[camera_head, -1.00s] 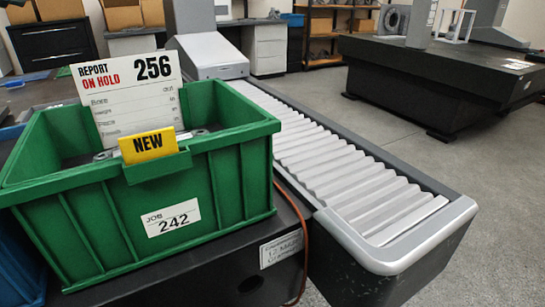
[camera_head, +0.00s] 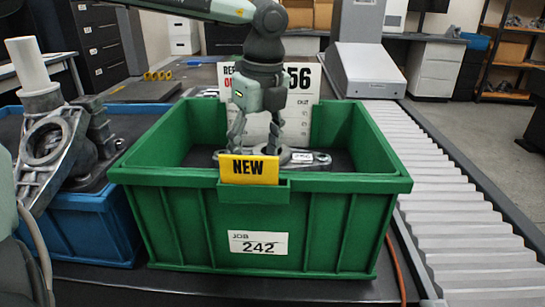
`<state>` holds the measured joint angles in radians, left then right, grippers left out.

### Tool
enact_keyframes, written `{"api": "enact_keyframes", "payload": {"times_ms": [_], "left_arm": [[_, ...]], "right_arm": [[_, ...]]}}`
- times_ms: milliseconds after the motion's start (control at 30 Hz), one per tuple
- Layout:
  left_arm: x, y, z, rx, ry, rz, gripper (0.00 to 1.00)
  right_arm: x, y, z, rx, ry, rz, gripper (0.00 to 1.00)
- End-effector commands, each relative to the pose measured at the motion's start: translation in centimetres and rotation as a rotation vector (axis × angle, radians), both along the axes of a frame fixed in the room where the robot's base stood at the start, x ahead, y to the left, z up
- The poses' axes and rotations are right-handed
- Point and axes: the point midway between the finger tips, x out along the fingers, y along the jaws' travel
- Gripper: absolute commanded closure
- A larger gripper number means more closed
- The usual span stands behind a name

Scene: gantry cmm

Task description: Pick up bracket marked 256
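A green bin (camera_head: 330,222) labelled JOB 242 stands in the middle of the head view. A yellow NEW tag (camera_head: 249,169) is on its front rim. A white report card (camera_head: 298,112) stands at its back, its number partly hidden by my gripper, with "56" showing. A flat grey metal bracket (camera_head: 312,159) lies in the bin; a small mark on it is too small to read surely. My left gripper (camera_head: 254,143) points down into the bin over the bracket's left part. Its fingers are apart; their tips are partly hidden behind the tag. My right gripper is out of view.
A blue bin (camera_head: 92,228) holding large grey castings (camera_head: 52,145) stands close on the left. A roller conveyor (camera_head: 450,190) runs along the right. Yellow rings (camera_head: 158,75) lie on the surface behind. A cable hangs at the bin's right.

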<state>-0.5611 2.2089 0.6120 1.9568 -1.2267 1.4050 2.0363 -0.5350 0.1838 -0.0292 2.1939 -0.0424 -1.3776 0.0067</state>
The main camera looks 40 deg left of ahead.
Motion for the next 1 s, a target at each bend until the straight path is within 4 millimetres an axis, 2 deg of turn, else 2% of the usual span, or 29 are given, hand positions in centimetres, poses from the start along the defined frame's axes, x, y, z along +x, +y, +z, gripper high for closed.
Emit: {"api": "enact_keyframes", "payload": {"times_ms": [133,367,900,1000], "left_arm": [[0.06,0.17,-1.39,-0.001,-0.001,0.001,0.37],[0.11,0.18,-1.56,-0.001,-0.003,0.001,0.37],[0.12,0.22,-1.53,-0.001,-0.002,0.001,1.00],[0.11,0.22,-1.54,-0.001,-0.002,0.001,1.00]], "right_arm": [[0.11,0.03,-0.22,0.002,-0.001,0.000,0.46],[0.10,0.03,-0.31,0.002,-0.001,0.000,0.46],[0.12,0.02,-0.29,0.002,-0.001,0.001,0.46],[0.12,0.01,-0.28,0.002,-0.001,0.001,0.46]]}}
